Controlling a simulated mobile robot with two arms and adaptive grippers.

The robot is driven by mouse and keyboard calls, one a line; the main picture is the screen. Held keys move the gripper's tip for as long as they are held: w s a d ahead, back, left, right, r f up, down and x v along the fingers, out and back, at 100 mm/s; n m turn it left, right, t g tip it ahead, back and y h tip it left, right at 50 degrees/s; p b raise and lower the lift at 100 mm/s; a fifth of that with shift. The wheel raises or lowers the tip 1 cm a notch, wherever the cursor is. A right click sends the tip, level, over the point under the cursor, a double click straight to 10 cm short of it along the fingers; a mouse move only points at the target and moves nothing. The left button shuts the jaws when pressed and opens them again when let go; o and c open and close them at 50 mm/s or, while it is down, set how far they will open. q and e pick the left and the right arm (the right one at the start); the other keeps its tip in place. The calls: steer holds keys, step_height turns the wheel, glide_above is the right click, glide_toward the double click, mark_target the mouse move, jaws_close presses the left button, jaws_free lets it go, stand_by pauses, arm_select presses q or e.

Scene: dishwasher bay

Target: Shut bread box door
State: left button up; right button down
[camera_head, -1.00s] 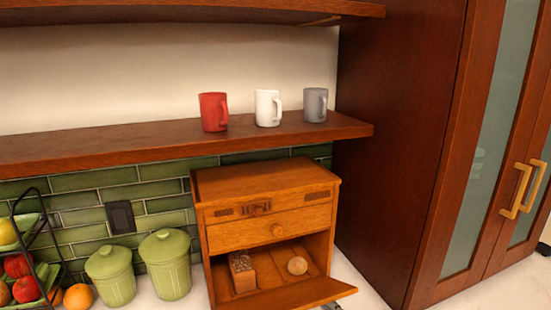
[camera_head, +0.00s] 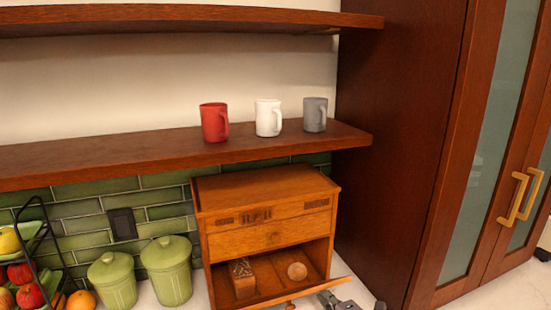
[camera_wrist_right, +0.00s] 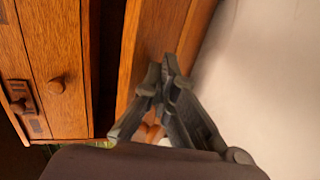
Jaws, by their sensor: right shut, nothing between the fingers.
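The wooden bread box (camera_head: 262,187) stands on the counter, and its lower compartment is open. Its door (camera_head: 338,274) is hinged low at the front and tilts outward, partly raised, with a round knob (camera_head: 290,305) on its outer face. My right gripper (camera_head: 328,299) is at the bottom edge, just outside the door. In the right wrist view my right gripper (camera_wrist_right: 168,68) is shut and empty, its tips against or very near the door panel (camera_wrist_right: 150,35); contact is unclear. My left gripper is out of view.
Green canisters (camera_head: 168,275) and a fruit rack (camera_head: 30,265) stand left of the box. A shelf (camera_head: 100,157) with red, white and grey mugs hangs above. A tall cabinet (camera_head: 395,150) stands close on the right, with a narrow counter gap between.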

steer(key=shift+w+a+r+p, duration=0.25)
steer(key=shift+w+r+p, duration=0.05)
steer(key=shift+w+r, duration=0.3)
steer(key=shift+w+a+r+p, duration=0.25)
steer(key=shift+w+r, duration=0.25)
steer(key=shift+w, duration=0.15)
steer(key=shift+w+a+r, duration=0.2)
steer(key=shift+w+r, duration=0.1)
steer(key=shift+w, duration=0.3)
steer(key=shift+w+a+r, duration=0.2)
steer(key=shift+w+r, duration=0.1)
steer(key=shift+w, duration=0.3)
steer(key=shift+w+a+r, duration=0.15)
steer(key=shift+w+a, duration=0.05)
steer(key=shift+w, duration=0.3)
steer(key=shift+w+a+r, duration=0.15)
steer(key=shift+w, duration=0.35)
steer(key=shift+w+a+r+b, duration=0.1)
steer(key=shift+w+a+b, duration=0.1)
steer(key=shift+w, duration=0.35)
steer(key=shift+w+a+r+b, duration=0.1)
steer(key=shift+w+a, duration=0.1)
steer(key=shift+w, duration=0.35)
steer(key=shift+w+a+b, duration=0.2)
steer(key=shift+w+b, duration=0.05)
steer(key=shift+w, duration=0.25)
steer(key=shift+w+a+b, duration=0.15)
steer(key=shift+w+b, duration=0.1)
steer(key=shift+w, duration=0.2)
